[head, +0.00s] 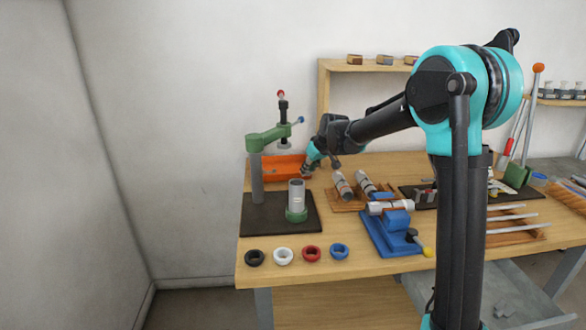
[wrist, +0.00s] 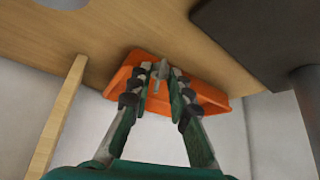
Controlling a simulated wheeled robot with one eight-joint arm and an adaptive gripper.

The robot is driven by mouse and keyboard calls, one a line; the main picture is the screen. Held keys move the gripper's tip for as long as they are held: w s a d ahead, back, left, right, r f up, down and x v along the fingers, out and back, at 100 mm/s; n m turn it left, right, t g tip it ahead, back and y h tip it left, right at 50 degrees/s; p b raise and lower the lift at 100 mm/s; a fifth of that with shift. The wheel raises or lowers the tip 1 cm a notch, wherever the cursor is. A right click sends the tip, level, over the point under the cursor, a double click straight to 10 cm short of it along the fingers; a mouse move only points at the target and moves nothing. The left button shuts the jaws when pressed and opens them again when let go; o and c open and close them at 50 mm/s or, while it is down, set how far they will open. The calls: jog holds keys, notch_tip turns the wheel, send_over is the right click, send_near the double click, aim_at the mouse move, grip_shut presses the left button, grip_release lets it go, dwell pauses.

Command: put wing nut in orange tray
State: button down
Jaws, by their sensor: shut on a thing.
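The orange tray (head: 283,169) stands at the back left of the bench, behind the green press. It also shows in the wrist view (wrist: 213,98), beyond my fingers. My gripper (head: 308,167) is at the tray's right end in the head view. In the wrist view my gripper (wrist: 162,73) is shut on a small grey piece, the wing nut (wrist: 158,69), at its fingertips. The fingertips and nut appear over the tray; their height above its floor cannot be told. The nut cannot be made out in the head view.
The green press (head: 269,139) with its post stands on a dark mat (head: 268,222) just in front of the tray. Grey cylinders (head: 343,186) lie on a wooden rack to the right. A blue vise (head: 390,232) and several coloured rings (head: 312,253) are nearer the front.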

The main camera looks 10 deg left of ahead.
jog(key=w+a, duration=0.6)
jog(key=w, duration=0.1)
jog(key=shift+w+a, duration=0.15)
jog(key=shift+a, duration=0.25)
jog(key=shift+f, duration=1.75)
jog(key=shift+f, duration=0.1)
jog(key=c, duration=1.4)
grip_release()
jog(key=v, duration=1.2)
